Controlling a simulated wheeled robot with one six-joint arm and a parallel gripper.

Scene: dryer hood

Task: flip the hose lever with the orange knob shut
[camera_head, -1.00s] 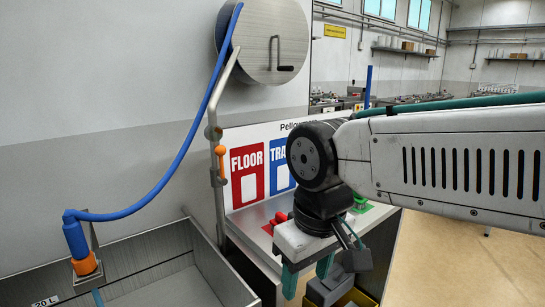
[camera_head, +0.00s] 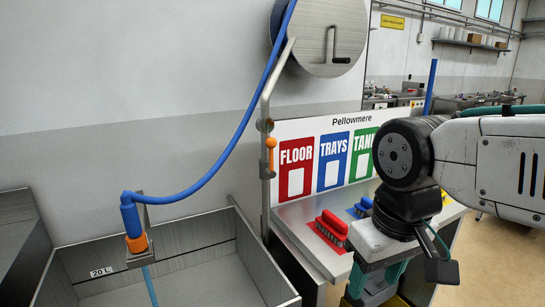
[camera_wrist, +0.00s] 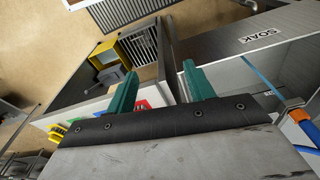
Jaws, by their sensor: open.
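The orange-knobbed lever (camera_head: 271,150) is on the upright steel pipe (camera_head: 265,190) beside the sign board. Its orange part points down along the pipe, with the knob near the valve body. My gripper (camera_head: 376,284) is to the right of the pipe and lower, pointing down, well apart from the lever. In the wrist view its two teal fingers (camera_wrist: 160,88) are spread with nothing between them. The lever cannot be made out in the wrist view. The blue hose (camera_head: 225,150) runs from the reel to an orange-collared nozzle (camera_head: 137,243) over the sink.
A steel sink (camera_head: 190,248) stands at the lower left. A shelf with red (camera_head: 331,226) and blue (camera_head: 362,207) brushes sits below the sign board (camera_head: 330,150). The round hose reel (camera_head: 330,38) is on the wall above. A yellow bin (camera_wrist: 138,58) shows in the wrist view.

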